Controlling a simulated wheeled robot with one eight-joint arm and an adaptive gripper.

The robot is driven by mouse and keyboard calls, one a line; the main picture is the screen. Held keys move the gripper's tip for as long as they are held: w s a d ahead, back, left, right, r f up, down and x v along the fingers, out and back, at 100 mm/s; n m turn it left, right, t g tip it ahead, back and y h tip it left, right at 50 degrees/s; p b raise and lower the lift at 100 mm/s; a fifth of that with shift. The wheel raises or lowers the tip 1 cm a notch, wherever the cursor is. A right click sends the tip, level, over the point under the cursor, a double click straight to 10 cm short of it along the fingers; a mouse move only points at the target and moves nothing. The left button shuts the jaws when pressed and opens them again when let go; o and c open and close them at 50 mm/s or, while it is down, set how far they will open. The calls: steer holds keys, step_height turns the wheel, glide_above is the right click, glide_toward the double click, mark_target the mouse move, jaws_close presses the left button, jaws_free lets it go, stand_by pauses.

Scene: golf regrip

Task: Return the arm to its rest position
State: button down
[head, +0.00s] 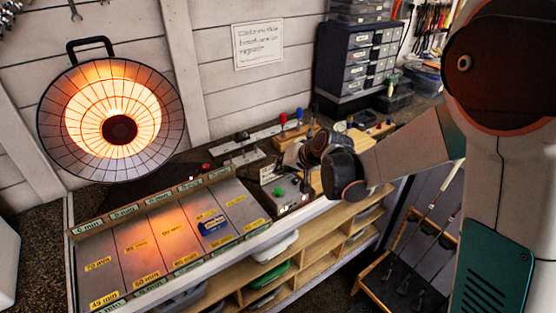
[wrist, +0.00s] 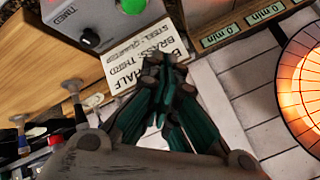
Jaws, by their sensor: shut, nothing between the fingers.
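My gripper (wrist: 165,75) shows in the wrist view with its dark green fingers drawn together and nothing between them. Its fingertips appear in front of a white printed card (wrist: 150,60) reading brass and steel; I cannot tell the gap. In the head view my arm (head: 410,155) reaches in from the right, and its dark wrist end (head: 343,175) hangs over the bench beside the grey timer box (head: 287,193). The fingers are not clearly visible there. The timer box also shows in the wrist view (wrist: 90,20).
Drawers (head: 360,60) stand behind my arm. Shelves (head: 310,260) lie below, and a rack of golf clubs (head: 420,240) is at the right.

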steer(key=s+d+r+h+b, duration=0.2)
steer(key=s+d+r, duration=0.2)
steer(key=s+d, duration=0.5)
steer(key=s+d+r+h+b, duration=0.25)
steer(key=s+d, duration=0.25)
steer(key=s, duration=0.8)
steer(key=s+d+f+n+h+b, duration=0.1)
steer(key=s+d, duration=0.3)
steer(key=s, duration=0.5)
steer(key=shift+s+d+f+b, duration=0.3)
steer(key=shift+f+b, duration=0.25)
steer(key=shift+f, duration=0.15)
steer(key=shift+h, duration=0.25)
stand_by(4.0)
